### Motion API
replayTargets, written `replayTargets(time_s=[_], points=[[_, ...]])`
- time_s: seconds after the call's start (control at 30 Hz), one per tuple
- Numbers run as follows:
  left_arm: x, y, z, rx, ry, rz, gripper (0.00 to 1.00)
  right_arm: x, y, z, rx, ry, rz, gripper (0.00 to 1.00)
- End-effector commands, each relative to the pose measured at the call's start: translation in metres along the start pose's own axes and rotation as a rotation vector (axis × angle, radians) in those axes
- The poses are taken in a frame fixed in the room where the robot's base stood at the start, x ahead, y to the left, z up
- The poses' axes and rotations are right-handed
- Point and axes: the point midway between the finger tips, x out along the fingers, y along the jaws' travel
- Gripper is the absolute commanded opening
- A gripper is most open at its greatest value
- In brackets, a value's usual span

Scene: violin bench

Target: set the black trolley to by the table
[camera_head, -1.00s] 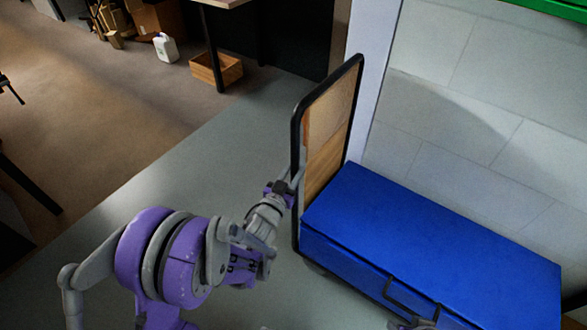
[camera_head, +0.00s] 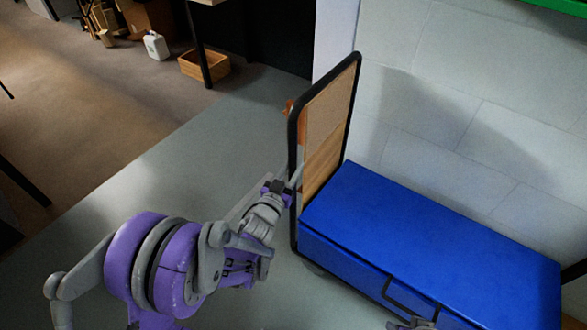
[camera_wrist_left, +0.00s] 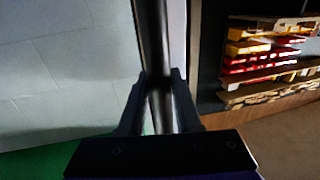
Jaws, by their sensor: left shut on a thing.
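The black trolley (camera_head: 354,90) stands upright at centre right in the head view, its tall black tube frame around a wooden panel. A large blue case (camera_head: 430,235) lies on its deck and hides most of it. My left gripper (camera_head: 294,180) is shut on the near upright of the frame. In the left wrist view the black tube (camera_wrist_left: 152,45) runs between the fingers of this gripper. Part of my right gripper (camera_head: 412,323) shows at the bottom edge beside the case's black handle; its fingers are not clear. A table (camera_head: 198,45) shows partly at the top, mainly a black leg.
A wooden crate (camera_head: 205,66) and a white jug (camera_head: 156,46) sit on the floor near the table leg. A pale wall (camera_head: 450,100) runs close behind the trolley. Grey floor (camera_head: 130,185) left of the trolley is clear. Shelves with red and yellow bins (camera_wrist_left: 265,55) show in the wrist view.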

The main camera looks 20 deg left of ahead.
Motion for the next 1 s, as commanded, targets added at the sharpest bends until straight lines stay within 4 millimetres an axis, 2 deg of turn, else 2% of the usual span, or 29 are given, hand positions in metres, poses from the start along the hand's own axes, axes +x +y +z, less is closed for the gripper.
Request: replayTargets(time_s=[0.4, 0.43, 0.57, 0.6, 0.87, 1.0], points=[[-0.001, 0.005, 0.000, -0.001, 0.001, 0.009, 0.00, 0.000, 0.000, 0.000, 0.000, 0.000, 0.000, 0.50], [-0.001, 0.006, 0.000, -0.001, 0.001, 0.009, 0.36, 0.000, 0.000, 0.000, 0.000, 0.000, 0.000, 0.50], [-0.001, 0.005, 0.000, -0.001, 0.001, 0.008, 0.59, 0.000, 0.000, 0.000, 0.000, 0.000, 0.000, 0.50], [-0.001, 0.005, 0.000, -0.001, 0.001, 0.008, 0.62, 0.000, 0.000, 0.000, 0.000, 0.000, 0.000, 0.50], [-0.001, 0.003, 0.000, -0.001, 0.001, 0.005, 0.62, 0.000, 0.000, 0.000, 0.000, 0.000, 0.000, 0.50], [-0.011, 0.002, 0.000, -0.001, 0.001, 0.004, 0.62, -0.001, 0.000, 0.000, 0.000, 0.000, 0.000, 0.50]])
